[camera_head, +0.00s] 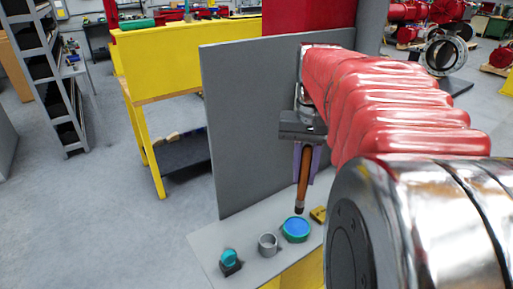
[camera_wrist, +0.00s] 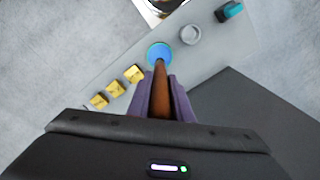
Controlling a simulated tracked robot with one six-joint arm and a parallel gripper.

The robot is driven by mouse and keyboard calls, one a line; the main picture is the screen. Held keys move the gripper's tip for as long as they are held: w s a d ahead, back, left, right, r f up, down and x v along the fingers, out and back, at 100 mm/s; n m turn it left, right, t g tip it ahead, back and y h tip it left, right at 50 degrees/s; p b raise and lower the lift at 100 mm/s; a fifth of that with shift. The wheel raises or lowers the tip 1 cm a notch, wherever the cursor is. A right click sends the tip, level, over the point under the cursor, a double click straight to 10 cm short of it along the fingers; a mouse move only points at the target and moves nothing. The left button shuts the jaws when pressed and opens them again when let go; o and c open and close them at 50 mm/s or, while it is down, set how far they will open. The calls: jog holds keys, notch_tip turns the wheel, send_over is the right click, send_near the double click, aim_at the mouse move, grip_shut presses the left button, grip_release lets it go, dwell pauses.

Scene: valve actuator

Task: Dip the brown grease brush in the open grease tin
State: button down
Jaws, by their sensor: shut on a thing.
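My gripper (camera_head: 305,158) is shut on the brown grease brush (camera_head: 303,178), which hangs upright with its dark tip down. The brush tip is just above or at the near edge of the open grease tin (camera_head: 295,229), a green tin with a blue top surface; I cannot tell whether it touches. In the wrist view the brush (camera_wrist: 160,92) runs between the purple fingers of my gripper (camera_wrist: 162,95), and its tip overlaps the lower edge of the tin (camera_wrist: 158,50).
A grey cup-like ring (camera_head: 268,244) and a teal item on a dark base (camera_head: 230,260) stand left of the tin on the grey shelf (camera_head: 215,240). Several yellow blocks (camera_wrist: 115,88) lie on the tin's other side. A grey upright panel (camera_head: 245,130) stands behind.

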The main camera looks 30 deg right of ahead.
aim_at(301, 198)
jog(key=shift+f, duration=3.1)
dwell(0.7)
jog(key=shift+r, duration=3.55)
jog(key=shift+s, duration=0.15)
